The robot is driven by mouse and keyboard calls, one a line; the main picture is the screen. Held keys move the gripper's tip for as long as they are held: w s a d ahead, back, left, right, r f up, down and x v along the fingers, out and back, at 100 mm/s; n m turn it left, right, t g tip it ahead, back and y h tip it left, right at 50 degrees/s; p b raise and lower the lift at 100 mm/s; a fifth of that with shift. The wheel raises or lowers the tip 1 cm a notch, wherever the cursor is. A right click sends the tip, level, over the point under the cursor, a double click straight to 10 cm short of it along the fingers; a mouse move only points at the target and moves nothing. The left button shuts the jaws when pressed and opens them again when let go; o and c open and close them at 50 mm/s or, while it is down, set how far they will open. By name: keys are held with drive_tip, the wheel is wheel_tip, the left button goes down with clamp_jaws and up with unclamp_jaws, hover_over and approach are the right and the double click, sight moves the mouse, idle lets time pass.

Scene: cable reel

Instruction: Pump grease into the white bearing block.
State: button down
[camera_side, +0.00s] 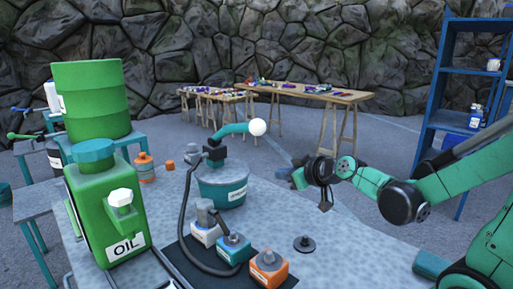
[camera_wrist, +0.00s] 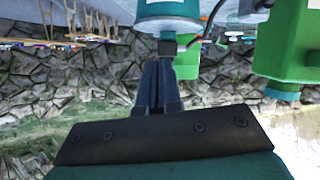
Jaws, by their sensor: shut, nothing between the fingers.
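The white bearing block (camera_side: 206,234) sits on a dark mat on the table in the side view, with a grey fitting on top. The teal grease pump (camera_side: 222,187) stands behind it; its teal lever (camera_side: 232,130) points right and ends in a white ball knob (camera_side: 257,127). A dark hose (camera_side: 181,215) runs from the pump down to the blocks; I cannot tell where it ends. My gripper (camera_side: 284,173) is right of the pump and below the knob, apart from it. In the wrist view my shut, empty fingers (camera_wrist: 158,68) point towards the pump (camera_wrist: 167,10).
A blue block (camera_side: 234,250) and an orange block (camera_side: 268,268) sit beside the white one. A black disc (camera_side: 304,243) lies to their right. A green oil can (camera_side: 104,215) and green drum (camera_side: 92,100) stand left. The table's right part is mostly clear.

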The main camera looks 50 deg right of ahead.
drive_tip(key=s+a, duration=0.1)
drive_tip(key=s, duration=0.6)
drive_tip(key=shift+r, duration=0.35)
idle(0.8)
drive_tip(key=w+r+g, duration=0.2)
drive_tip(key=w+r, duration=0.2)
drive_tip(key=r, duration=0.7)
drive_tip(key=w+r+g, duration=0.2)
drive_tip(key=w+r, duration=0.3)
drive_tip(key=r, duration=0.7)
drive_tip(key=shift+w+a, duration=0.15)
drive_tip(key=shift+w, duration=0.05)
drive_tip(key=shift+f, duration=0.1)
